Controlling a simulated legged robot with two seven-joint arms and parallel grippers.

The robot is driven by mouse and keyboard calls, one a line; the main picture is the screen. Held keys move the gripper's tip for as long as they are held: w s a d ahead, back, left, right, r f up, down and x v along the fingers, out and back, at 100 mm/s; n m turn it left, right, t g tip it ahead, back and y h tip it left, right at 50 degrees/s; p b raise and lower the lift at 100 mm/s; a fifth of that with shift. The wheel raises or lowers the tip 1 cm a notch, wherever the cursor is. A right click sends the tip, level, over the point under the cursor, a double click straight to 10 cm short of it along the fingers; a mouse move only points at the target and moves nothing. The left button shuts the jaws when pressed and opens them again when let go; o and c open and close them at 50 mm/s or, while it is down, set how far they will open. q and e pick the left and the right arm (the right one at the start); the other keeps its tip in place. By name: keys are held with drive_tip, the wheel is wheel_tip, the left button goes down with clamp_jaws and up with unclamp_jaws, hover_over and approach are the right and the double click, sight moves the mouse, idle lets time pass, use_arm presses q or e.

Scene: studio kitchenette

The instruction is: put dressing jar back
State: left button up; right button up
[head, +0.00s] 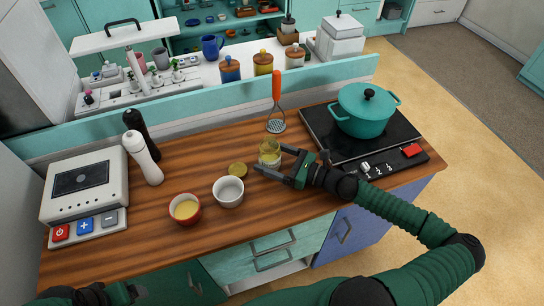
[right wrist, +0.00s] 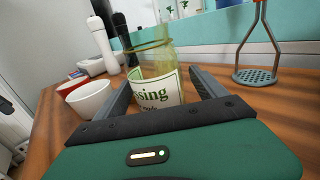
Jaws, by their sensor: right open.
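The dressing jar (head: 269,150) is a clear glass jar standing upright on the wooden counter, left of the stove. In the right wrist view the jar (right wrist: 152,85) shows a white label ending in "sing" and an open top. My right gripper (head: 276,160) is open, with one finger on each side of the jar; I cannot tell if either touches it. A round gold lid (head: 237,169) lies on the counter left of the jar. My left gripper (head: 95,295) is partly visible at the bottom left corner, away from the jar; its fingers are unclear.
A white bowl (head: 228,191) and a red bowl with yellow contents (head: 185,208) stand left of the jar. A masher (head: 276,108) is behind it, a teal pot (head: 364,108) is on the stove at right. Two mills (head: 146,160) and a scale (head: 85,195) stand at left.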

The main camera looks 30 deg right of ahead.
drive_tip(key=shift+s+r, duration=0.1)
drive_tip(key=shift+r, duration=0.1)
drive_tip(key=v, duration=1.1)
drive_tip(key=shift+d+f+p, duration=0.15)
drive_tip(key=shift+d+p, duration=0.15)
drive_tip(key=shift+d, duration=0.05)
drive_tip(key=shift+s, duration=0.25)
drive_tip(key=shift+s+a, duration=0.1)
